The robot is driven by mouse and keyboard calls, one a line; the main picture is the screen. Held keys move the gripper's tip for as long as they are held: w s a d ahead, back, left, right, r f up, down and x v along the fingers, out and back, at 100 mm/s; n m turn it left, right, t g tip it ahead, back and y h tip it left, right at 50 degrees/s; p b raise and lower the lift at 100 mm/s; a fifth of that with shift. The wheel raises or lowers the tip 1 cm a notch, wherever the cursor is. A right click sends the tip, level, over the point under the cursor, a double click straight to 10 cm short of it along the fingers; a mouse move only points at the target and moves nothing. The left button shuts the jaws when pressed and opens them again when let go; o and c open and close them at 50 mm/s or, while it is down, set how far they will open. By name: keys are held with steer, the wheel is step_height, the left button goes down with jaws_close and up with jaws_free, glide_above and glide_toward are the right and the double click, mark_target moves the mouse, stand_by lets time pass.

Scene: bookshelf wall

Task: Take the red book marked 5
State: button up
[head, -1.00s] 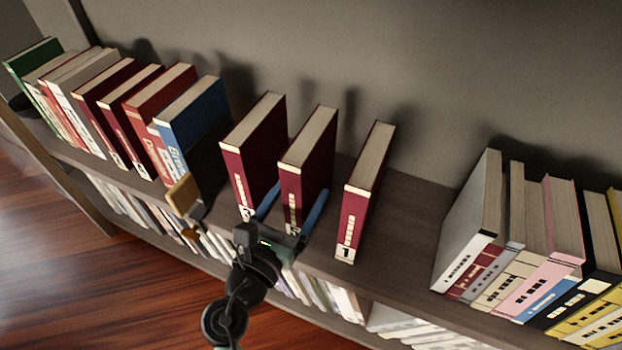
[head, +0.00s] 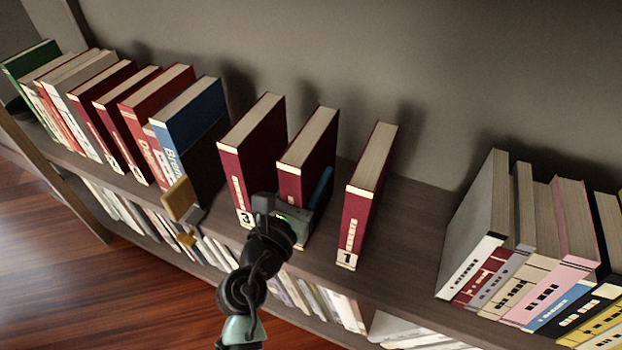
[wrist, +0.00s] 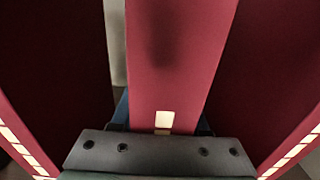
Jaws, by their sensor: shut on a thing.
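Three dark red books with pale spine strips stand upright and apart on the upper shelf. The left one is marked 3 (head: 230,175) and the right one is marked 1 (head: 358,205). My gripper (head: 298,205) is shut on the middle red book (head: 292,180), with a blue finger along its right side; the other finger is mostly hidden. My gripper covers the low part of its spine, so I cannot read its number in the head view. In the wrist view the held book (wrist: 175,70) fills the middle, its pale label blank to my eye.
The wooden shelf (head: 405,225) has a clear gap right of book 1, before a row of leaning books (head: 475,245). A blue book (head: 190,125), more red books (head: 130,115) and pale books stand to the left. A small wooden block-like bookend (head: 180,198) sticks out at the shelf edge.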

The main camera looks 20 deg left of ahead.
jaws_close()
stand_by(0.8)
steer(key=shift+r, duration=0.2)
